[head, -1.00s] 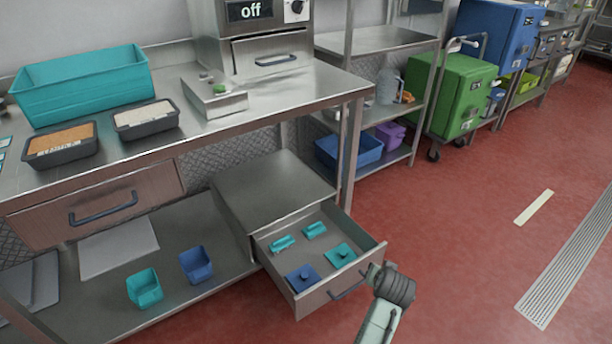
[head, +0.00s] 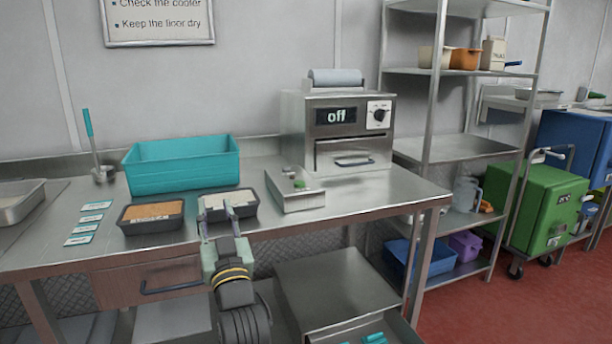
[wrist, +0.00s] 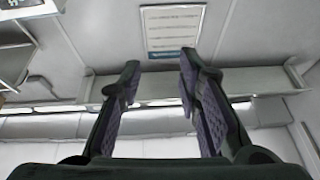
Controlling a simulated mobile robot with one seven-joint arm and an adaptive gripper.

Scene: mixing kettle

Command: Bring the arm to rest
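My gripper (head: 217,207) is raised in front of the steel counter in the head view, its fingers pointing up and away over the front of a dark tray with pale contents (head: 243,203). In the wrist view my gripper (wrist: 157,75) shows two fingers spread apart with nothing between them. Past the fingers the wrist view shows a wall with a framed notice (wrist: 173,30). My arm is partly cut off at the bottom of the head view.
The steel counter (head: 350,193) holds a teal bin (head: 180,167), a tray with orange-brown contents (head: 152,216), a small steel box (head: 295,190) and a machine reading "off" (head: 338,132). Below, an open drawer (head: 385,330) shows at the bottom edge. Red floor (head: 500,310) lies clear at right.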

